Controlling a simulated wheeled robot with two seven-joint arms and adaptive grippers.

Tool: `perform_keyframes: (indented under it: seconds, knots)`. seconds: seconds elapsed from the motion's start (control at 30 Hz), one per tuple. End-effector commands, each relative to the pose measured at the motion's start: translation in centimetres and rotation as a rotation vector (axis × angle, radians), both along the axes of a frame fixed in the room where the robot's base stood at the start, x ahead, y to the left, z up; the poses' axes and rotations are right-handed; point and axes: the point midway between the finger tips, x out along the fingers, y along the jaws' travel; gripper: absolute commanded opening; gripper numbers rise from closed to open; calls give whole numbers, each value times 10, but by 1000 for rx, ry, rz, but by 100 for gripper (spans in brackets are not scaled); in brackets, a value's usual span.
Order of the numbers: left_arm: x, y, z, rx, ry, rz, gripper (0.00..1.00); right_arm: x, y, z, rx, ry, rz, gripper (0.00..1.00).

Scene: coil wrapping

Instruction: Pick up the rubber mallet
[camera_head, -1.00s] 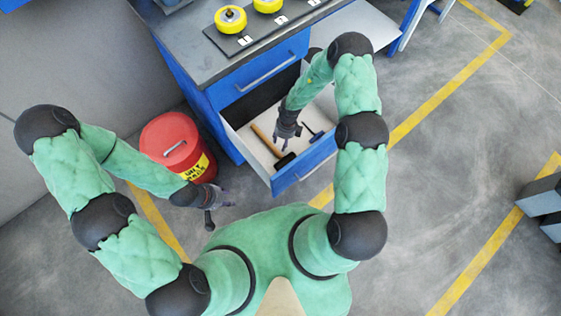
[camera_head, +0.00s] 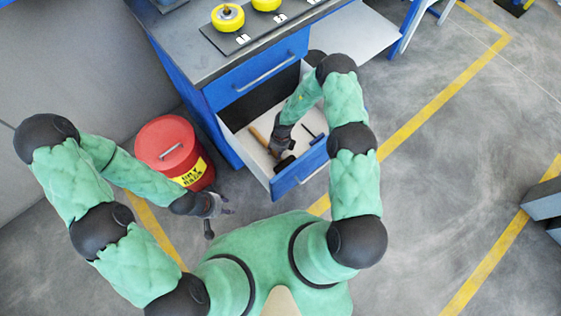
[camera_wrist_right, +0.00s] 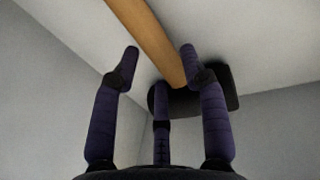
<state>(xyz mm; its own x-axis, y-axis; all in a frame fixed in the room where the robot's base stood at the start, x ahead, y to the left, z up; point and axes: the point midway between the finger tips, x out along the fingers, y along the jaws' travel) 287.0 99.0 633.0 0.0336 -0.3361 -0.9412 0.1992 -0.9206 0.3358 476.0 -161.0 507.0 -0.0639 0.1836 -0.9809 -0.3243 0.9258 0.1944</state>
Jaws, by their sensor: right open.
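The rubber mallet lies in the open drawer (camera_head: 234,132), with its black head (camera_head: 285,164) toward the drawer front and its wooden handle (camera_head: 258,138) running up and left. In the right wrist view the wooden handle (camera_wrist_right: 150,38) passes between my spread fingers toward the black head (camera_wrist_right: 222,88). My right gripper (camera_head: 277,149) is inside the drawer above the mallet, open; it also shows in the right wrist view (camera_wrist_right: 160,65). Its fingers partly hide the mallet in the head view. My left gripper (camera_head: 222,205) hangs away from the drawer, beside the red bin, with its fingers apart and empty.
A small dark tool (camera_head: 312,134) lies in the drawer right of the mallet. The drawer's blue front (camera_head: 299,172) and walls surround my right gripper. A red bin (camera_head: 168,147) stands left of the drawer. The workbench top (camera_head: 190,45) holds yellow coils (camera_head: 228,17).

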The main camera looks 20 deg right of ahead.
Motion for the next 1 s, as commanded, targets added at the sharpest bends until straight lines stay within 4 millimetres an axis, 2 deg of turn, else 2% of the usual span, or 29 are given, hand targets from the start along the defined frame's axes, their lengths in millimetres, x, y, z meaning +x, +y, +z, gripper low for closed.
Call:
perform_keyframes:
  seconds: [0.03,0.1,0.33,0.37,0.5,0.53,0.83,1.0]
  knots:
    - [0,0,-6,0,0,0,40,-2,2,-11,0,2,1,44]
    - [0,0,-9,0,0,0,40,-2,3,-17,1,1,0,44]
    - [0,0,-7,0,0,0,40,-2,3,-17,0,0,0,44]
    - [0,0,-7,0,0,0,40,-2,3,-17,0,0,0,41]
    - [0,0,-7,0,0,0,40,-2,3,-17,0,0,0,2]
    - [0,0,-7,0,0,0,40,-2,3,-17,0,1,0,0]
    - [0,0,-7,0,0,0,40,-1,3,-15,-1,0,0,0]
    - [0,0,1,0,0,0,40,-1,3,1,-1,-1,1,0]
